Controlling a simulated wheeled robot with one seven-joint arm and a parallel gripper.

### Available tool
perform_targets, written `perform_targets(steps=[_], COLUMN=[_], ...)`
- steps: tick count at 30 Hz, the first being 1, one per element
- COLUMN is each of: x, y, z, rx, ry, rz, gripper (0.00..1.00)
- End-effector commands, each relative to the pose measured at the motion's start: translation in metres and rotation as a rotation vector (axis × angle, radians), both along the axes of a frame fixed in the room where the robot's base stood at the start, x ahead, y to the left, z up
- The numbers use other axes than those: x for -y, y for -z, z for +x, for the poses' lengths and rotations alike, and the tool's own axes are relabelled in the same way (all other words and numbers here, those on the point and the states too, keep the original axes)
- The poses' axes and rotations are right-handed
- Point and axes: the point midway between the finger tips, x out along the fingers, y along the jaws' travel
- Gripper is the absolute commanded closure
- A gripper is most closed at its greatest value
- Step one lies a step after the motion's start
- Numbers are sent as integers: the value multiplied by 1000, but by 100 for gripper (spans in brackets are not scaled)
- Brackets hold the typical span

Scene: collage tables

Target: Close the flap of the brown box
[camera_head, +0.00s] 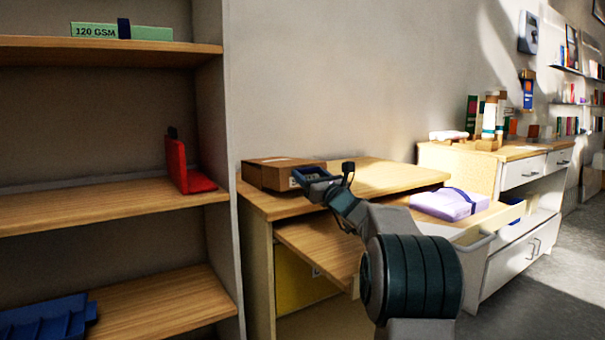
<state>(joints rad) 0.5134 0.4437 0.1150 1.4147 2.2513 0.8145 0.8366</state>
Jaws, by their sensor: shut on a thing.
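The brown box (268,175) sits on the left part of the wooden table top, close to the shelf unit. Its top looks low and mostly flat, with a pale mark on its right front face. How far its flap stands open I cannot tell. My gripper (308,175) is at the right front end of the box, at about the height of its top. It is shut on the box there, but its fingers hide the exact part held. My arm comes in from the lower right.
The wooden shelf unit (110,199) stands at left, with a red holder (178,165), a green paper pack (90,30) and a blue tray (45,318). A purple pack (440,205) lies right of my arm. The table top (395,174) behind my gripper is clear.

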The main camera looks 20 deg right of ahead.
Motion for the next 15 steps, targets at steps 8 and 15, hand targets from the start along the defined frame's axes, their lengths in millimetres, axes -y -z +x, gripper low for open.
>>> perform_targets(steps=[8, 15], x=[3, 1], y=[5, 4], z=[2, 2], rx=[-8, -7], ry=[7, 5], rz=[0, 0], gripper=[78, 15])
